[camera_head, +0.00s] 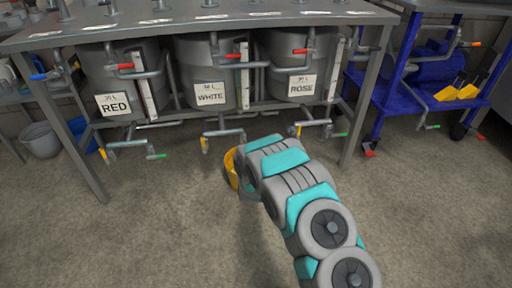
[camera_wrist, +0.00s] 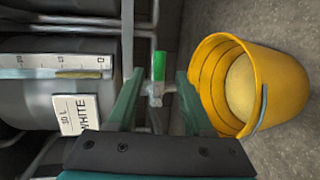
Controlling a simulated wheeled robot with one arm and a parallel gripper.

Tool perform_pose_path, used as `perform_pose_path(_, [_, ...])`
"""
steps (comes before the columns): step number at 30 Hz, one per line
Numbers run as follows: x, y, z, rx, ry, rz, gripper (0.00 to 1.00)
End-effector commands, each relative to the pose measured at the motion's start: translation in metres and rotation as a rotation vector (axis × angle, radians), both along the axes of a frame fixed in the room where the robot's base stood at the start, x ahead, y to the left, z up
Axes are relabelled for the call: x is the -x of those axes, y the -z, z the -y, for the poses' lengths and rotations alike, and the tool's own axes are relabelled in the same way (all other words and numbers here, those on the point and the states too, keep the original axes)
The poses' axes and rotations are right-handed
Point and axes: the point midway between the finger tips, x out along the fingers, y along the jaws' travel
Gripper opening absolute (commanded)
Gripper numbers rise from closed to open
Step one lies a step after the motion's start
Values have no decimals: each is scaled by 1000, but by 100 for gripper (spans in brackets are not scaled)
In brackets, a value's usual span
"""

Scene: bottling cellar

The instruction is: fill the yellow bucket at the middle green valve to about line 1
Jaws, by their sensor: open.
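The yellow bucket (camera_head: 231,168) is on the floor under the middle tank, mostly hidden behind my arm in the head view. In the wrist view the yellow bucket (camera_wrist: 285,85) is at the right with its opening visible; I cannot tell whether the pale patch inside is liquid or the bare bottom. The middle green valve handle (camera_wrist: 158,66) is between the tips of my gripper (camera_wrist: 158,76), which is open. I cannot tell whether the fingers touch it. In the head view my arm hides this handle and the gripper. The tank label WHITE (camera_wrist: 78,113) is at the left.
The RED tank (camera_head: 120,78) and ROSE tank (camera_head: 292,60) flank the WHITE tank (camera_head: 206,72) under a metal table. Green handles also show at the left (camera_head: 155,156) and right (camera_head: 340,134). A blue cart (camera_head: 425,100) stands right. The front floor is mostly clear.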

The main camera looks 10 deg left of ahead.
Motion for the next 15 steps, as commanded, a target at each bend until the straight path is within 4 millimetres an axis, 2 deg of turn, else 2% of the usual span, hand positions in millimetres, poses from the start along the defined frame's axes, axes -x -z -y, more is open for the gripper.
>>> perform_pose_path(6, [26, -4, 2, 2, -1, -4, 51])
perform_pose_path(15, [34, -7, 3, -1, 0, 1, 51])
